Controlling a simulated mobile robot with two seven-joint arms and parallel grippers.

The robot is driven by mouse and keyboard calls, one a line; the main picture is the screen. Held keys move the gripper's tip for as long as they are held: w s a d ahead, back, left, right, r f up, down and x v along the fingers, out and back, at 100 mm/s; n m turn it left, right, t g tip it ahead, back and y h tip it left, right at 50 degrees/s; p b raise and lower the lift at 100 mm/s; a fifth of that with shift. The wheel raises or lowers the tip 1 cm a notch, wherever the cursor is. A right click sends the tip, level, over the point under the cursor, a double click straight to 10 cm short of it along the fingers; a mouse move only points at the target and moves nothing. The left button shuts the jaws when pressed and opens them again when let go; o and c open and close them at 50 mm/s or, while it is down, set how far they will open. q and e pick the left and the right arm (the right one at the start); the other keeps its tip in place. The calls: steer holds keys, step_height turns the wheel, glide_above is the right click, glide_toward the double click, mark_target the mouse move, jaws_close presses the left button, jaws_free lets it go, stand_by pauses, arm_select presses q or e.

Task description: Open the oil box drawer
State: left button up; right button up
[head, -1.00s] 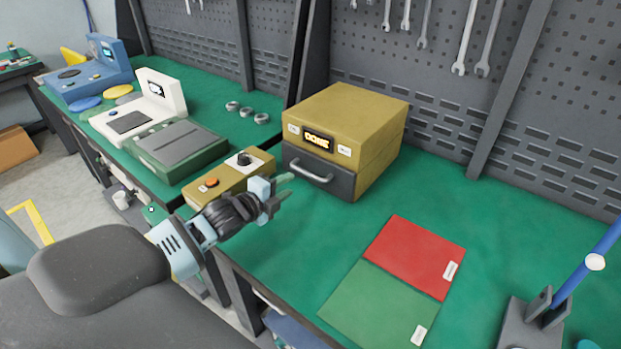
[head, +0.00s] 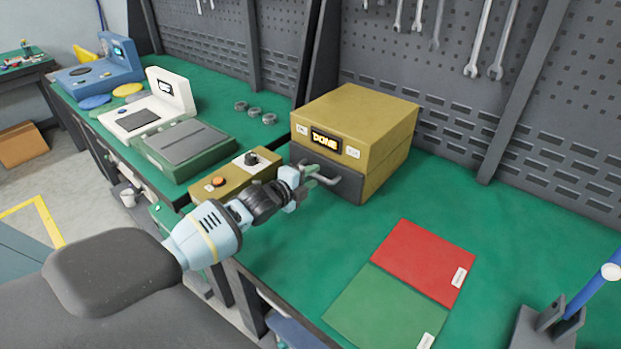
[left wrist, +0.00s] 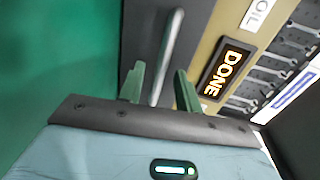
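The oil box (head: 355,125) is a yellow box on the green bench, with a lit "DONE" sign and a dark grey drawer (head: 345,188) low on its front. The drawer looks shut. Its light grey bar handle (head: 328,181) also shows in the left wrist view (left wrist: 168,55). My left gripper (head: 311,176) is at the handle. In the left wrist view its two green fingers (left wrist: 160,88) are apart, one on each side of the bar, with gaps visible. The left end of the handle is partly hidden by the gripper in the head view. My right gripper is not in view.
A yellow control box (head: 235,178) with an orange button and black knob stands left of the oil box, close to my left arm. Red (head: 423,262) and green (head: 383,308) mats lie in front on the right. The bench (head: 480,215) right of the box is clear.

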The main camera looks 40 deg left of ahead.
arm_select(q)
jaws_close()
stand_by(0.5)
